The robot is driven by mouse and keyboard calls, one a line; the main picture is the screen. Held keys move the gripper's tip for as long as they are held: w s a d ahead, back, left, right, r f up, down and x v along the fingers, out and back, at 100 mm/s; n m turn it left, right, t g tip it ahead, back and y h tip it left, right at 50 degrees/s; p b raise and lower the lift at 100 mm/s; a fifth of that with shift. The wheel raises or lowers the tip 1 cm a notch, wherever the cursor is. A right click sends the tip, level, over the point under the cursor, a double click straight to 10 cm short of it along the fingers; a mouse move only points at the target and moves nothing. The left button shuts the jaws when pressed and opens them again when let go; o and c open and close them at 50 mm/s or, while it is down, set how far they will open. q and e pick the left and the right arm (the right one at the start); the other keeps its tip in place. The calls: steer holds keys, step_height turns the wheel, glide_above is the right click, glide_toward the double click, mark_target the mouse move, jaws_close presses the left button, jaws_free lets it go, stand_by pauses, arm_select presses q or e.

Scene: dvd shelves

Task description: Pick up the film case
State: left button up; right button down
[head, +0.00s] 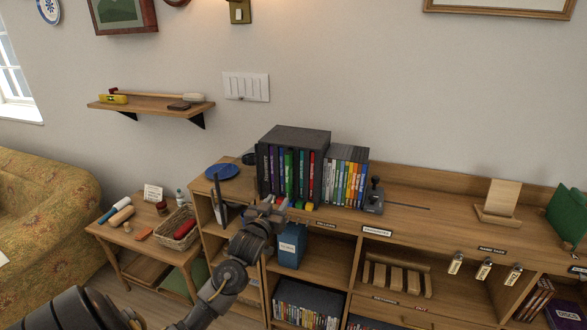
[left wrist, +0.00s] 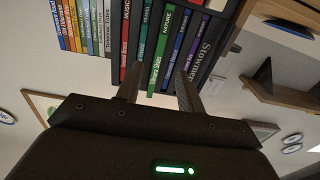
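Several film cases with coloured spines stand upright in a black box (head: 300,137) on top of the shelf unit. A green case (head: 288,172) is among them; the frames do not single out one case. My left gripper (head: 276,202) is in front of the box's lower front. In the left wrist view, its two fingers (left wrist: 158,88) are apart, with nothing held between them. They point at the spines, and a green-spined case (left wrist: 161,62) shows between them. I cannot tell whether the fingertips touch any case. My right gripper is not in view.
A row of lighter cases (head: 346,180) stands right of the box, beside a dark upright holder (head: 375,196). A blue plate (head: 222,171) lies to the left. A blue box (head: 291,246) sits in the shelf below. The shelf top is mostly clear farther right.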

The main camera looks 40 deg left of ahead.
mark_target(287, 183)
arm_select(q)
steer(key=p+x, duration=0.1)
steer(key=x, duration=0.4)
steer(key=shift+w+a, duration=0.15)
steer(key=shift+w, duration=0.25)
steer(key=shift+w+a+r+p, duration=0.15)
steer(key=shift+r+p, duration=0.1)
steer(key=shift+p, duration=0.15)
steer(key=x, duration=0.1)
steer(key=p+x, duration=0.2)
steer(key=x, duration=0.1)
steer(key=shift+w+r, duration=0.1)
steer(key=shift+r, duration=0.15)
steer(key=shift+w+a, duration=0.1)
steer(key=shift+w, duration=0.15)
jaws_close()
